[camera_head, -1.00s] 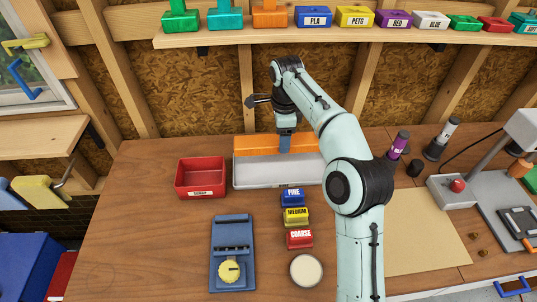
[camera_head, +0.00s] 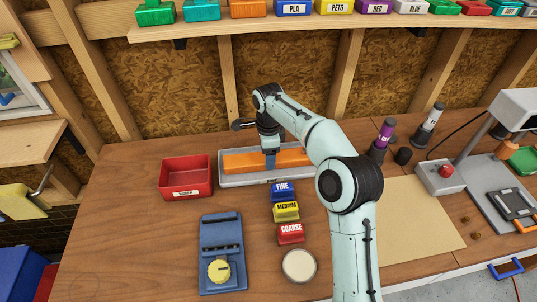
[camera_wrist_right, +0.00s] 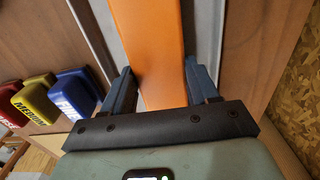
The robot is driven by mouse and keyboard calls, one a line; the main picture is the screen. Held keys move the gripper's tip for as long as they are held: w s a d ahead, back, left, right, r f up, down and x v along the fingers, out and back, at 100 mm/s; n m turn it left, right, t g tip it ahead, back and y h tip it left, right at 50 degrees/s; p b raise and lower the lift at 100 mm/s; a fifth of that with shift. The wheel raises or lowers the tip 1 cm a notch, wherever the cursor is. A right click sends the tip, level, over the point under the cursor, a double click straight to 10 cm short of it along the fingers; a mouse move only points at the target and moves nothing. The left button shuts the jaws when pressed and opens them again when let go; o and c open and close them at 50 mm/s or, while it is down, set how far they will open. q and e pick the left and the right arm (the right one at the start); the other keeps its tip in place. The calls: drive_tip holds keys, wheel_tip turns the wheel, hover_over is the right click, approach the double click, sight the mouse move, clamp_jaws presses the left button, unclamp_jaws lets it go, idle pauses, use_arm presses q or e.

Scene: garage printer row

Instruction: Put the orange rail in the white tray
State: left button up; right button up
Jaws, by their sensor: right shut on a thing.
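The orange rail (camera_head: 238,163) lies lengthwise within the outline of the white tray (camera_head: 226,183), low between its long walls. Whether it touches the floor of the tray I cannot tell. My right gripper (camera_head: 270,161) points down over the tray and is shut on the rail near its middle. In the wrist view the rail (camera_wrist_right: 150,45) passes between the two blue fingers, with pale tray surface (camera_wrist_right: 207,30) beside it. My arm hides the right end of the rail and tray. My left gripper is not in view.
A red bin (camera_head: 185,178) stands just left of the tray. Blue (camera_head: 283,191), yellow (camera_head: 286,212) and red (camera_head: 291,234) blocks sit in front of it. A blue device (camera_head: 222,252) and a round pale disc (camera_head: 299,265) are nearer. Bare wood lies at left.

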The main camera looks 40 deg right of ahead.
drive_tip(key=o, duration=0.9)
drive_tip(key=shift+f, duration=0.2)
drive_tip(key=o, duration=0.5)
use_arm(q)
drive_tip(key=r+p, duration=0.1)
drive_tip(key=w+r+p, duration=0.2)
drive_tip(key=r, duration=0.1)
use_arm(e)
wheel_tip(320, 180, up, 12)
drive_tip(key=shift+r, duration=0.2)
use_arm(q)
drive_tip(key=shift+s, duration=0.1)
